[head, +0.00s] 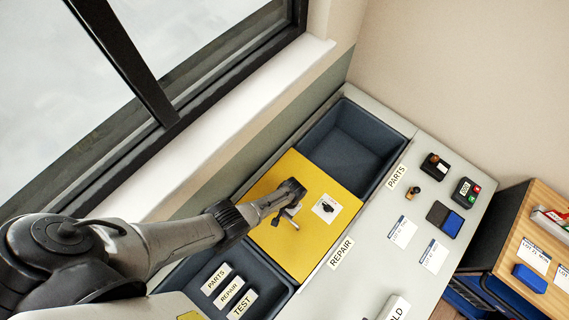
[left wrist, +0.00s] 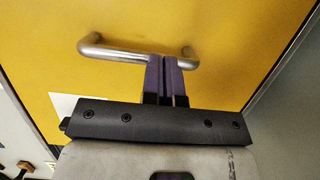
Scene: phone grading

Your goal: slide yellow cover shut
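The yellow cover (head: 310,205) is a flat panel lying over the middle of a dark blue trough, beside the REPAIR label. It has a metal bar handle (left wrist: 120,52) and a white sticker with a dark mark (head: 326,208). My left gripper (head: 290,222) is over the cover at the handle. In the left wrist view its two purple fingers (left wrist: 166,78) are close together, with their tips at the handle bar near its right end. Nothing shows between them. Whether the tips press on the bar is unclear. My right gripper is not in view.
An open compartment (head: 352,148) lies beyond the cover, by the PARTS label (head: 397,176). Another open one (head: 268,270) on the near side holds PARTS, REPAIR and TEST blocks (head: 229,291). Small devices and cards lie on the grey counter (head: 385,262). A window ledge (head: 225,130) runs alongside.

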